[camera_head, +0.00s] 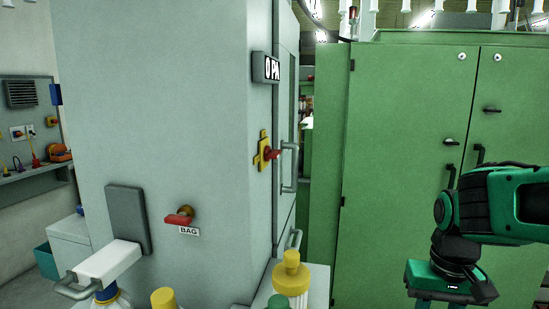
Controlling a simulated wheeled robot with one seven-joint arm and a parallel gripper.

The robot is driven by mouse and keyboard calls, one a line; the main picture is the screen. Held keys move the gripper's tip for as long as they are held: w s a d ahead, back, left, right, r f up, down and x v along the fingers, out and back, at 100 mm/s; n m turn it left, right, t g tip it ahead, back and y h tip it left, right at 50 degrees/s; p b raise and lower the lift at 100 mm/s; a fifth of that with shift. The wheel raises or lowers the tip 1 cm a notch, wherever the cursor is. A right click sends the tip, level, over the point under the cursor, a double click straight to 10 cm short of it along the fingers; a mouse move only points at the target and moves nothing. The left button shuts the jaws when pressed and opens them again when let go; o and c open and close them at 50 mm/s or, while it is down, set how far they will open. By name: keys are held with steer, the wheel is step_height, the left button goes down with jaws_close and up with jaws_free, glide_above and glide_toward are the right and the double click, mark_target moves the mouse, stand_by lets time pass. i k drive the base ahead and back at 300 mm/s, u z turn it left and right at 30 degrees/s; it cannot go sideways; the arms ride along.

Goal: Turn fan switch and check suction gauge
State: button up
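A switch with a red handle on a yellow plate (263,151) is mounted on the side of the grey cabinet (180,70), near its door edge. A small dark-framed display (266,68) above it reads something like "0 PA"; its end is cut by the viewing angle. A red lever (179,217) over a "BAG" label (189,231) sits lower on the cabinet's front. My gripper (438,304) hangs at the lower right in front of the green cabinet, well apart from the switch. Its fingertips are cut off by the bottom edge.
A tall green cabinet (400,120) with dark handles fills the right. Yellow-capped containers (291,275) stand at the bottom middle. A white block with a handle (107,261) juts out at lower left. A wall shelf (35,180) with tools is at far left.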

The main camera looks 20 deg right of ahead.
mark_target(273, 153)
steer(key=z, duration=2.75)
steer(key=i, duration=1.15)
steer(key=u, duration=2.5)
